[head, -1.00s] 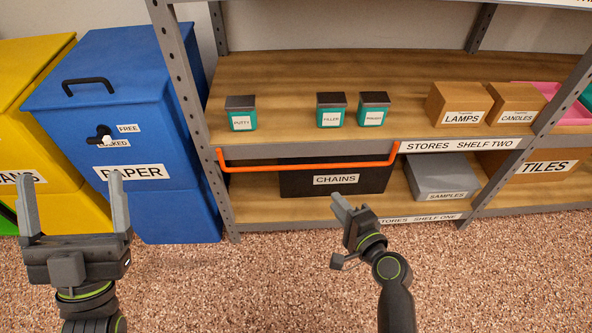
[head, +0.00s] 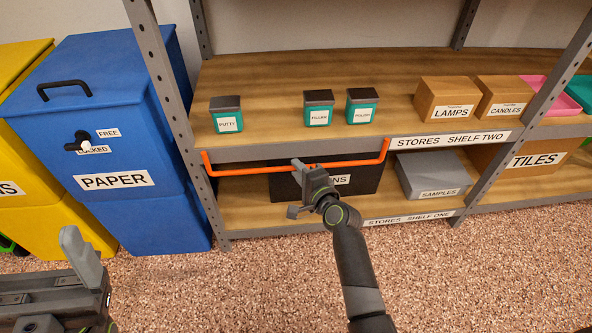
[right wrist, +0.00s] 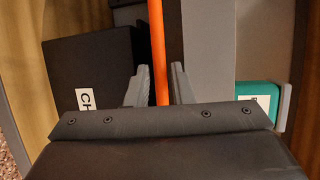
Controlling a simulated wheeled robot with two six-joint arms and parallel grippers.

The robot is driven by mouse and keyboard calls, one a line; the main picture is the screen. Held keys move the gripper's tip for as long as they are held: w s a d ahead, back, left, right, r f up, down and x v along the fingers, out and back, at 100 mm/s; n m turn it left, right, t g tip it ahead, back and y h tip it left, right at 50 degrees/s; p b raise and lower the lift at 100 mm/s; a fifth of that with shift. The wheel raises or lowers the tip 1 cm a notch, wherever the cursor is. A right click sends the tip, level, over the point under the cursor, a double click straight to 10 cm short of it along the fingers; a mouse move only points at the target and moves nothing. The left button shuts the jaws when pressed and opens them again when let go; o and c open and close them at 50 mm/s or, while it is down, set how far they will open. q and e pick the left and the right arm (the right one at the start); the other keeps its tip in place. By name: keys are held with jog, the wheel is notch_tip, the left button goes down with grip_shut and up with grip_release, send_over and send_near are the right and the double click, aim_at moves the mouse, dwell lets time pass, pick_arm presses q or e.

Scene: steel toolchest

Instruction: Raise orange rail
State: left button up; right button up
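The orange rail (head: 245,170) is a long bar with bent ends, fixed across the front of the shelving under the upper shelf's edge. My right gripper (head: 298,163) is at the middle of the rail. In the right wrist view the rail (right wrist: 158,60) runs between the two fingers of the gripper (right wrist: 161,85), which are close together with the rail between them; they appear shut on it. My left gripper (head: 72,240) is at the lower left, partly cut off by the picture edge, with its visible fingers apart and nothing between them.
A black CHAINS box (head: 365,178) stands behind the rail on the lower shelf, beside a grey SAMPLES box (head: 432,172). Several small teal tins, such as PUTTY (head: 227,115), stand on the shelf above. A blue PAPER bin (head: 115,130) is left of the steel upright (head: 165,90).

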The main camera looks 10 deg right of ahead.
jog(key=shift+x, duration=0.85)
grip_shut()
